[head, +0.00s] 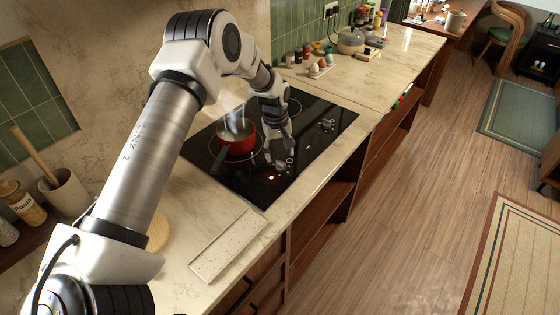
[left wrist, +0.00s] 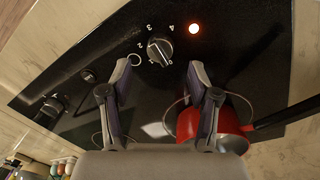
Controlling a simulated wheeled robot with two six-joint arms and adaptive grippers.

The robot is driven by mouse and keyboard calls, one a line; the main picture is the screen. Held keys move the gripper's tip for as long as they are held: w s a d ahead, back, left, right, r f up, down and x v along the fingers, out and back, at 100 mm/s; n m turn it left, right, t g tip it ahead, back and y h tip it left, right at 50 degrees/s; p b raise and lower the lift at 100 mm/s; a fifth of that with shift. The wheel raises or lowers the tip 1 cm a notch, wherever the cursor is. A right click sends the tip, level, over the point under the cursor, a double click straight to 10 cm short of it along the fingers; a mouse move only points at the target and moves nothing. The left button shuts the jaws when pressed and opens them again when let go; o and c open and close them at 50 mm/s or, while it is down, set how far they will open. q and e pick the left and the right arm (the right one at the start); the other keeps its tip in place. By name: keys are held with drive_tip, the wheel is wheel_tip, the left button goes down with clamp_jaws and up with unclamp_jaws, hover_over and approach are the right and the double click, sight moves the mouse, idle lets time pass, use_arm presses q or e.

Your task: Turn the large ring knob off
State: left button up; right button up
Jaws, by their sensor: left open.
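A silver-and-black knob (left wrist: 160,50) with printed numbers around it sits on the black cooktop (left wrist: 250,60), beside a glowing red light (left wrist: 194,28). In the head view this knob (head: 280,165) shows small at the cooktop's front edge, close to the red light (head: 271,178). My left gripper (head: 280,152) is above the cooktop, pointing down near the knob. In the left wrist view my left gripper (left wrist: 160,76) is open and empty, with the knob just beyond and between its fingertips. Contact does not show. My right gripper is out of view.
A red pot (head: 237,138) steams on the cooktop, left of my gripper; its dark handle (left wrist: 285,115) reaches right in the wrist view. Other knobs (head: 327,125) lie along the front edge. A pale board (head: 226,245) lies on the near counter. Jars and eggs stand behind.

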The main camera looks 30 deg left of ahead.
sight(277, 165)
use_arm(q)
wheel_tip(277, 165, up, 7)
drive_tip(key=shift+s+a, duration=0.2)
drive_tip(key=shift+s, duration=0.05)
idle(0.3)
